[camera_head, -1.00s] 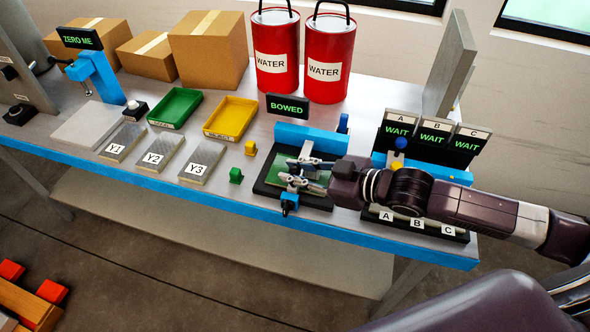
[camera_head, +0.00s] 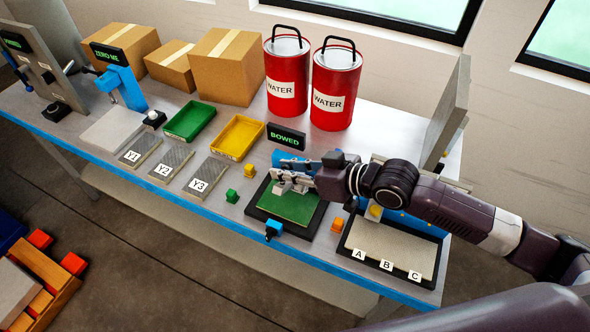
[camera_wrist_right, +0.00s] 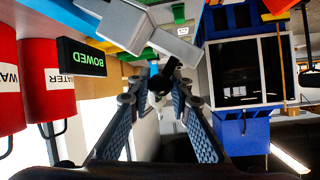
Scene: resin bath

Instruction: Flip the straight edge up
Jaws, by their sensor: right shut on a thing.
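The test fixture has a green pad (camera_head: 287,209) in a black frame, with a blue bar (camera_head: 283,157) at its back edge, mostly behind my gripper. A small blue clamp (camera_head: 273,230) sits at the front edge. My right gripper (camera_head: 288,183) is over the back part of the pad, shut on a part that I take to be the straight edge. Its fingers also show in the wrist view (camera_wrist_right: 157,90), close around a small dark part, with pale grey blocks (camera_wrist_right: 140,27) beyond. The held part is mostly hidden. My left gripper is not in view.
A BOWED display (camera_head: 286,137) stands behind the fixture. Two red water cans (camera_head: 335,85) stand at the back. A green tray (camera_head: 190,121) and yellow tray (camera_head: 234,138) lie left. An A-B-C plate (camera_head: 390,250) lies right, under my arm.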

